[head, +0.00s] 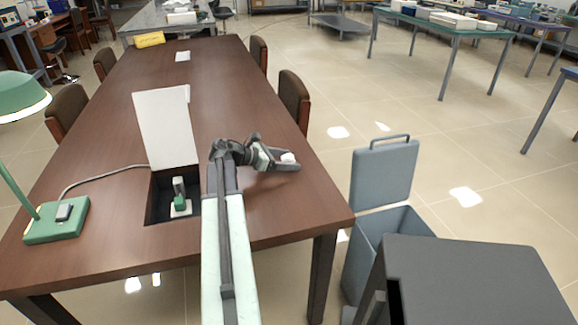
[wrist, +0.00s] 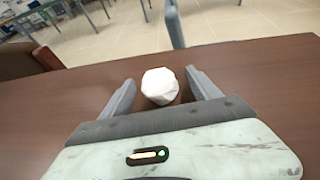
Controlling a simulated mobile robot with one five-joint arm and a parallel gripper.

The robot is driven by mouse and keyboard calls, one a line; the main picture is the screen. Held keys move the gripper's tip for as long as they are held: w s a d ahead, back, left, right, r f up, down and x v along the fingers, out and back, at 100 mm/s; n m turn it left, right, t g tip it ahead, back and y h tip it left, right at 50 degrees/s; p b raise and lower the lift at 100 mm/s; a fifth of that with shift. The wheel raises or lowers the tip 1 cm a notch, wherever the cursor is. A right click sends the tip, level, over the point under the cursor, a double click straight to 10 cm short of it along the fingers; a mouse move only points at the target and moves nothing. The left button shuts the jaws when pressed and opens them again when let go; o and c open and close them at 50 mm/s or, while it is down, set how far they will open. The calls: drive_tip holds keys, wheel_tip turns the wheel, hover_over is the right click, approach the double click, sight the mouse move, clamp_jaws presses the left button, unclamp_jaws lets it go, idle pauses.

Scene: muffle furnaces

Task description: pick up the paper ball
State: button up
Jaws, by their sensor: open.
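The paper ball (wrist: 160,86) is white and faceted, and it rests on the brown table (wrist: 60,103). In the wrist view it lies between the two fingers of my gripper (wrist: 160,92), near their tips, with a gap on each side. My gripper is open. In the head view my gripper (head: 286,162) is low over the right part of the table (head: 108,100), and the paper ball (head: 288,157) shows as a small white spot at its fingers, partly hidden by them.
A grey bin (head: 384,222) with its lid raised stands on the floor right of the table. A green lamp (head: 56,218) stands at the left. A white panel (head: 165,125) stands open over a recess (head: 160,205). Chairs (head: 293,98) line both sides. The table's far part is mostly clear.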

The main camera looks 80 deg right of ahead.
sight(288, 155)
drive_tip(key=shift+s, duration=0.15)
drive_tip(key=c, duration=1.3)
wheel_tip(288, 155, up, 10)
drive_tip(key=p, duration=1)
drive_tip(key=shift+r, duration=0.1)
drive_tip(key=shift+c, duration=0.2)
